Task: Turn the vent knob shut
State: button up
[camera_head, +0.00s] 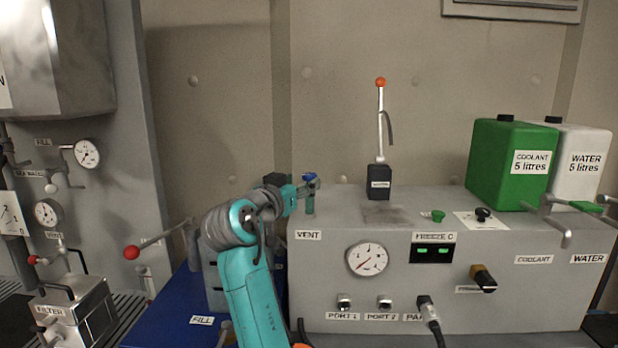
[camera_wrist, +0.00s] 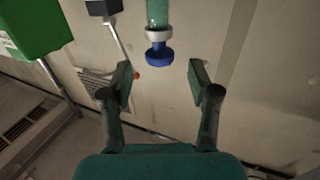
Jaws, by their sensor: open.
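The vent knob is a blue round knob (camera_head: 310,177) on top of a short green post, at the left end of the grey cabinet above the VENT label. In the wrist view the blue knob (camera_wrist: 159,54) shows at the top centre, below a white ring and the green post. My gripper (camera_wrist: 159,76) is open, with one finger on each side of the knob's line. The knob appears ahead of the fingertips, and nothing is held. In the head view my gripper (camera_head: 292,194) is beside the post, partly hidden and small; contact cannot be told.
The grey cabinet (camera_head: 450,303) carries a gauge (camera_head: 367,259), a black box with an upright orange-tipped lever (camera_head: 380,130), and a green container (camera_head: 508,160) beside a white one (camera_head: 580,165). A red-knobbed lever (camera_head: 132,252) stands left of my arm. The cabinet top near the knob is clear.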

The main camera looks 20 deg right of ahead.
aim_at(306, 179)
jog(key=shift+x, duration=2.6)
jog(key=c, duration=1.2)
